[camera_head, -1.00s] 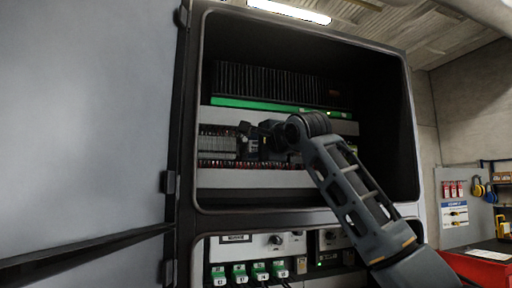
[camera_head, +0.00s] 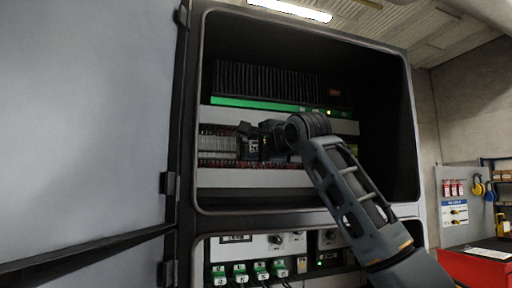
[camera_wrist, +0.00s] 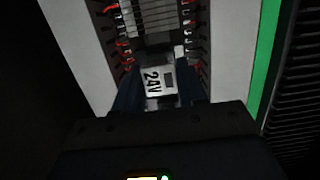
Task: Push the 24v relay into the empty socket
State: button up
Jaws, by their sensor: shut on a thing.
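The 24v relay (camera_wrist: 158,80) shows in the wrist view as a pale block with a "24V" label, between the two dark fingers of my gripper (camera_wrist: 158,100). My gripper is shut on it. In the head view my gripper (camera_head: 250,145) is at the rail of terminals inside the open cabinet, and the relay there is small and mostly hidden by the gripper and wrist. The empty socket is not visible; the relay and gripper cover that stretch of the rail. I cannot tell whether the relay touches the rail.
Grey terminal blocks (camera_head: 217,146) with red wires sit left of my gripper. A green strip (camera_head: 262,104) and black fins (camera_head: 268,80) lie above. The cabinet's right frame (camera_head: 412,140) stands beside my arm. Green-topped switches (camera_head: 240,270) sit below.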

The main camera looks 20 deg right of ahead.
jog(key=shift+w, duration=0.15)
jog(key=o, duration=1.2)
